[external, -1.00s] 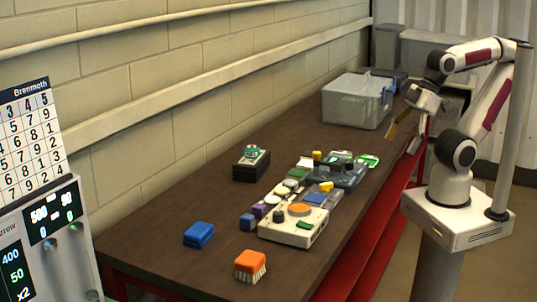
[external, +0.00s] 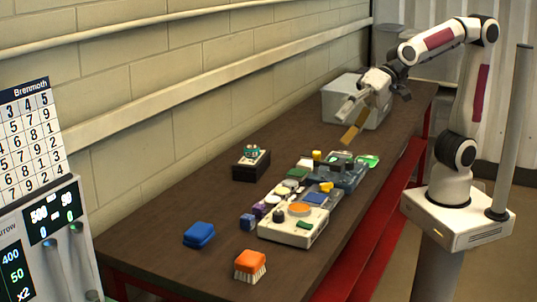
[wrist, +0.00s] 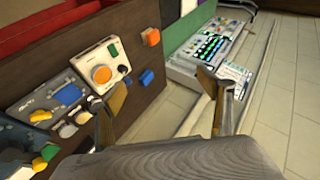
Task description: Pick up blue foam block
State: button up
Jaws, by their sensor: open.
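A blue block (external: 199,235) with rounded edges lies on the table's near left part. It also shows in the wrist view (wrist: 147,77), beyond and between my fingertips. A smaller blue cube (external: 247,221) stands near the white box; I cannot tell which of the two is foam. My gripper (external: 347,122) is open and empty, raised above the far half of the table and well away from both. In the wrist view its two fingers (wrist: 163,84) are spread wide.
An orange brush (external: 250,264) lies at the table's near edge. A white box with an orange disc (external: 292,228) and several small parts fill the middle. A black box (external: 251,165) stands near the wall. The table's left side is mostly bare.

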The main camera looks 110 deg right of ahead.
jog(key=w+a+f+m+t+h, duration=0.1)
jog(key=w+m+t+h, duration=0.1)
jog(key=w+m, duration=0.85)
jog(key=w+a+f+m+t+h, duration=0.15)
jog(key=w+m, duration=0.45)
jog(key=w, duration=0.9)
jog(key=w+d+f+m+h, duration=0.35)
jog(key=w+f+m, duration=0.25)
jog(key=f+m, duration=0.2)
jog(key=m+g+h, duration=0.3)
jog(key=m+h, duration=0.2)
jog(key=m, duration=0.4)
send_near(207, 232)
jog(key=w, duration=0.1)
jog(key=w+d, duration=0.1)
jog(key=shift+w+d+r, duration=0.1)
jog(key=shift+w+d, duration=0.1)
jog(key=shift+w, duration=0.15)
jog(key=shift+s+d+f+m+g, duration=0.1)
jog(key=shift+s+f+m+g, duration=0.05)
jog(key=shift+f+m+g, duration=0.15)
jog(key=shift+x, duration=1.3)
